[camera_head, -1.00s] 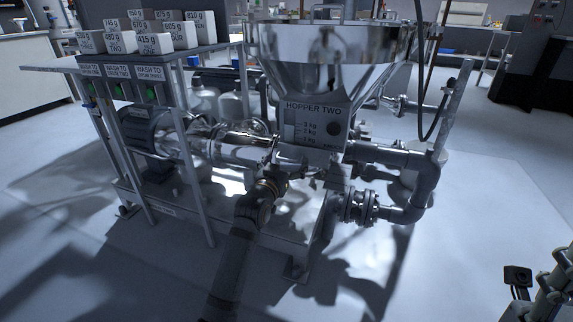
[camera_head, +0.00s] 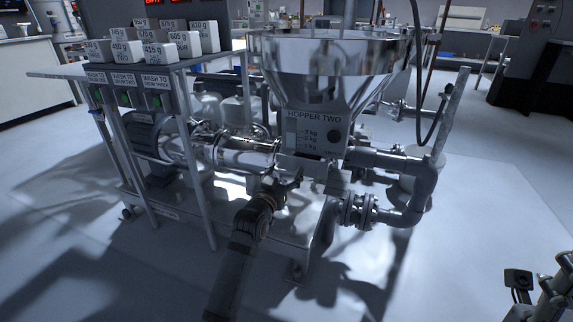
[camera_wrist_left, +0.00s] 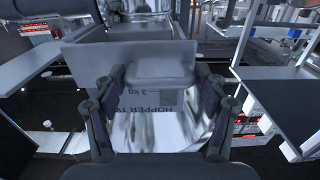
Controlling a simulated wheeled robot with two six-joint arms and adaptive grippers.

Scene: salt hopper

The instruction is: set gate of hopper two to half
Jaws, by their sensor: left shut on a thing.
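Hopper two (camera_head: 330,62) is a shiny steel funnel with a label plate (camera_head: 314,128) reading "HOPPER TWO" and a kg scale. Its gate (camera_head: 303,164) is a pale metal plate under the label. My left gripper (camera_head: 290,184) is at the front of the gate. In the left wrist view the two dark fingers of my left gripper (camera_wrist_left: 160,96) stand either side of the gate's pale metal handle (camera_wrist_left: 158,72) and are shut on it. How far the gate is drawn out is hard to read. Part of my right arm shows at the lower right; its jaw state is unclear.
A rack at the left carries several labelled weight blocks (camera_head: 158,50) and wash switches (camera_head: 155,100). A motor (camera_head: 148,145) and steel pipe (camera_head: 245,157) lie left of the gate. Bent grey pipes (camera_head: 420,185) stand to the right. Open floor (camera_head: 480,240) lies at the right.

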